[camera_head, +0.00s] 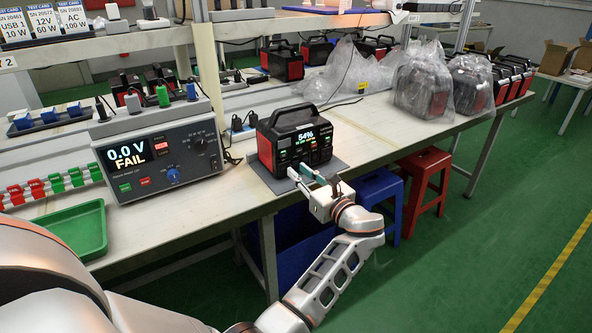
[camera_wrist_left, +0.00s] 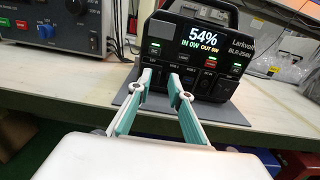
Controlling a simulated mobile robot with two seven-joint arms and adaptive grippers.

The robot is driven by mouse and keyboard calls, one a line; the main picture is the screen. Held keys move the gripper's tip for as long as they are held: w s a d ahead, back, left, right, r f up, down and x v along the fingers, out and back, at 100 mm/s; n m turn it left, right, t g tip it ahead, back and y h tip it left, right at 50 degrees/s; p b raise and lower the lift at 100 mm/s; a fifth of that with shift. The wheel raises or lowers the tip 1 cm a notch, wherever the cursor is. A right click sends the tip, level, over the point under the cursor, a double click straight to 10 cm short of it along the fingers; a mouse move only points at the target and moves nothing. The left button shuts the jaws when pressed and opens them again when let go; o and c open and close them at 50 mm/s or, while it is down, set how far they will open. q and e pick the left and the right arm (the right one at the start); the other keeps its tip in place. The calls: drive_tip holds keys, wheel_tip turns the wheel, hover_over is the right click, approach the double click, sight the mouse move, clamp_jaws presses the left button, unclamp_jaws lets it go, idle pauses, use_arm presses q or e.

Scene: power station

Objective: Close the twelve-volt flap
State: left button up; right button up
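The black and red power station (camera_head: 290,140) stands on a grey mat (camera_head: 258,168) near the table's front edge. Its lit screen reads 54%, and it also fills the upper middle of the left wrist view (camera_wrist_left: 190,45). Its front panel has a row of ports with small green lights. The twelve-volt flap is too small to tell apart there. My left gripper (camera_head: 300,172) is just in front of the panel's lower part. In the left wrist view its fingertips (camera_wrist_left: 160,77) are apart with nothing between them, low at the panel's left half. My right gripper is not in view.
A tester (camera_head: 160,155) showing 0.0 V and FAIL stands to the left, with a green tray (camera_head: 75,232) in front. Bagged power stations (camera_head: 424,85) stand further right on the table (camera_head: 375,135). Blue (camera_head: 380,190) and red (camera_head: 428,170) stools are below the edge.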

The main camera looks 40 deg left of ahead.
use_arm(q)
drive_tip(key=v, duration=0.4)
drive_tip(key=shift+s+d, duration=0.2)
drive_tip(key=shift+d, duration=0.15)
